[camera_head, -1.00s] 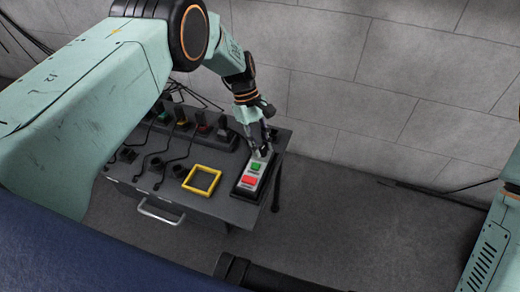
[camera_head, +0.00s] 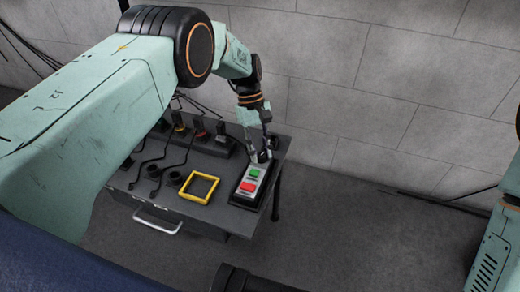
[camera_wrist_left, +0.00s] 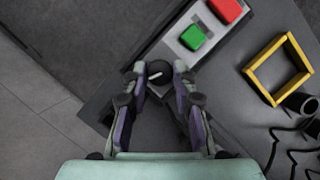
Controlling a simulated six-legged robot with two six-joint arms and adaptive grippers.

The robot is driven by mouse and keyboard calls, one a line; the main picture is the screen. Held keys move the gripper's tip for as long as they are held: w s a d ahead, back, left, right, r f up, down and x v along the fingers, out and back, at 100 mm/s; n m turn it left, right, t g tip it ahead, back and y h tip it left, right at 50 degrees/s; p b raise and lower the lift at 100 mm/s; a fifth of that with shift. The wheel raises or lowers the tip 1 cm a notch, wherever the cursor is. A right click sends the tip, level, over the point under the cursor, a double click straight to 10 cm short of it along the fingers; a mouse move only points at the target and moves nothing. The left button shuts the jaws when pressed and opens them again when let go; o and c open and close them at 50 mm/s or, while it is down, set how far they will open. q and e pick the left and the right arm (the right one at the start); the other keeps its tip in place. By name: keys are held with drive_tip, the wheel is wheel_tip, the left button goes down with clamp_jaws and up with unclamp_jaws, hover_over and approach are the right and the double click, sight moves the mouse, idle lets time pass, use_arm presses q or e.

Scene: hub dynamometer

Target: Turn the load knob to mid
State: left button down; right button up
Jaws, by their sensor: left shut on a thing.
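The load knob (camera_wrist_left: 158,74) is a round black knob with a pale pointer line, at the end of a grey control panel (camera_wrist_left: 174,54). The panel also carries a green button (camera_wrist_left: 193,38) and a red button (camera_wrist_left: 226,9). My left gripper (camera_wrist_left: 159,72) has its two fingertips on either side of the knob and is shut on it. In the head view my left gripper (camera_head: 261,155) reaches down to the far end of the panel, and its fingers hide most of the knob. My right gripper is not in view; only part of my right arm shows at the right edge.
A yellow square frame (camera_head: 199,175) lies on the dark table (camera_head: 225,212) left of the panel. Several black plugs and cables (camera_head: 155,165) stand farther left and behind. A grey block wall (camera_head: 330,80) is close behind. Open floor lies right of the table.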

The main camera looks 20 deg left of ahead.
use_arm(q)
drive_tip(key=c, duration=1.1)
unclamp_jaws()
drive_tip(key=shift+o, duration=0.2)
drive_tip(key=v, duration=1.2)
